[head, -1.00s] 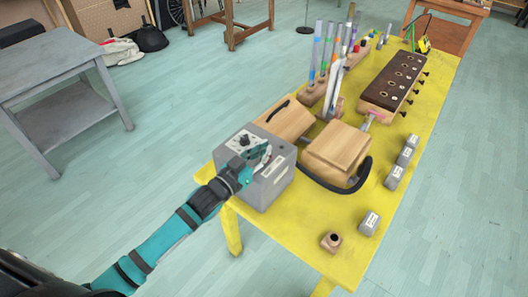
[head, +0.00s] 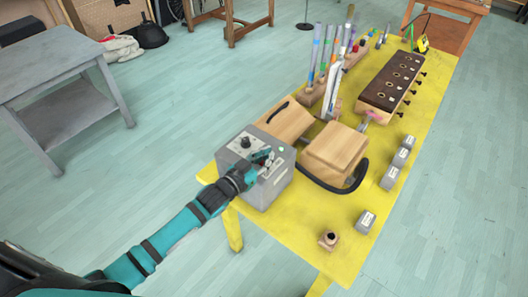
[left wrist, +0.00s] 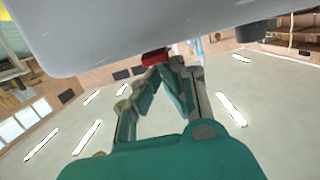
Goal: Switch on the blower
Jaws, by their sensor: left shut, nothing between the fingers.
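The blower appears to be the grey box (head: 268,190) on the near left corner of the yellow table (head: 300,235). A black knob (head: 245,142) stands on its top, and pale labels show on its front. My left gripper (head: 266,157) is shut and empty, over the near edge of the box. In the left wrist view the underside or side of a grey body (left wrist: 150,30) fills the top, and a small red part (left wrist: 156,56) sits right at my closed fingertips (left wrist: 168,66). I cannot tell whether they touch. My right gripper is not in view.
Wooden bellows-like blocks (head: 335,152) with a black hose (head: 345,188) stand right of the box. A grey side table (head: 55,65) stands left.

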